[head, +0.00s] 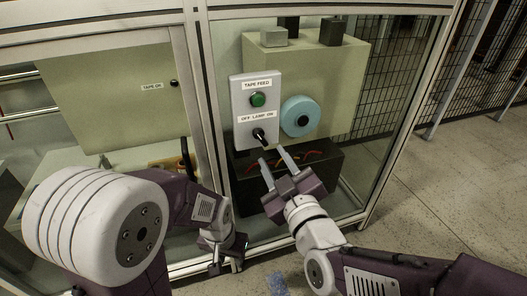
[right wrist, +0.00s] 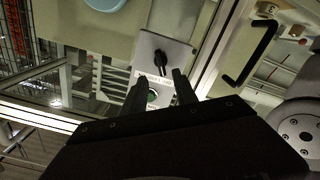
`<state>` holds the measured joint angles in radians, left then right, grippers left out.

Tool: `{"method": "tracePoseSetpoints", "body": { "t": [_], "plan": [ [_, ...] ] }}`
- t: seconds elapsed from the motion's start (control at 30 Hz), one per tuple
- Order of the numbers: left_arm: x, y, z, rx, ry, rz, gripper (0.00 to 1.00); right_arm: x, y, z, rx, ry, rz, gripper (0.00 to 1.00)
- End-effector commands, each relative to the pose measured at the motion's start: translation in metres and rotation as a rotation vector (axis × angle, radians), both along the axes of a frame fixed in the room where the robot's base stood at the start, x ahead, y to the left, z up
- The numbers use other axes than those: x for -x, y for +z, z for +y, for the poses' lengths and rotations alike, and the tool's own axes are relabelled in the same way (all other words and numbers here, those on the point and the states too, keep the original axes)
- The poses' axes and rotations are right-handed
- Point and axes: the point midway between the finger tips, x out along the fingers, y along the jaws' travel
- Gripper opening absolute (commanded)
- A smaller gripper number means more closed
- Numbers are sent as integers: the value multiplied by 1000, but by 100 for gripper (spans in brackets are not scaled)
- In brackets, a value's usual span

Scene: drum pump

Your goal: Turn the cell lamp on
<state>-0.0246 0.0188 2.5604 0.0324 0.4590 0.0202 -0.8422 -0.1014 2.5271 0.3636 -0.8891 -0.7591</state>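The lamp switch is a black knob (head: 259,135) under the "OFF LAMP ON" label on a grey control box (head: 241,107). Its handle appears to slant down and right in the head view; its exact setting is hard to tell. The knob also shows in the right wrist view (right wrist: 158,57). My right gripper (head: 274,157) is open and empty, just below and right of the knob, its fingers pointing up toward the box and apart from the knob. My left gripper (head: 226,266) hangs low at the bottom, its small fingertips seemingly apart and empty.
A green button (head: 258,99) sits above the knob under the "TAPE FEED" label. A blue disc (head: 300,116) is right of the box. A dark bin (head: 322,172) lies below. Glazed frame posts (head: 207,90) border the cell; open floor (head: 440,190) is at right.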

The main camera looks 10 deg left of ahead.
Motion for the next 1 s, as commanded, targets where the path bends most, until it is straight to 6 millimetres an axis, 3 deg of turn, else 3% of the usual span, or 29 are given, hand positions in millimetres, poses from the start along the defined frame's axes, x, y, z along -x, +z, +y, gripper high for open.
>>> {"method": "tracePoseSetpoints", "body": {
  "t": [0.23,0.5,0.63,0.97,1.0],
  "plan": [
    [0,-7,0,0,0,-1,36,-8,-3,7,0,4,0,35],
    [0,-26,0,0,0,0,36,-55,-5,36,0,3,-1,35],
    [0,-30,0,0,0,0,36,-70,-3,46,0,3,1,35],
    [0,-30,0,0,0,0,36,-76,-1,50,1,4,1,35],
    [0,-30,0,0,0,0,36,-76,-1,50,1,4,1,26]
  ]
}}
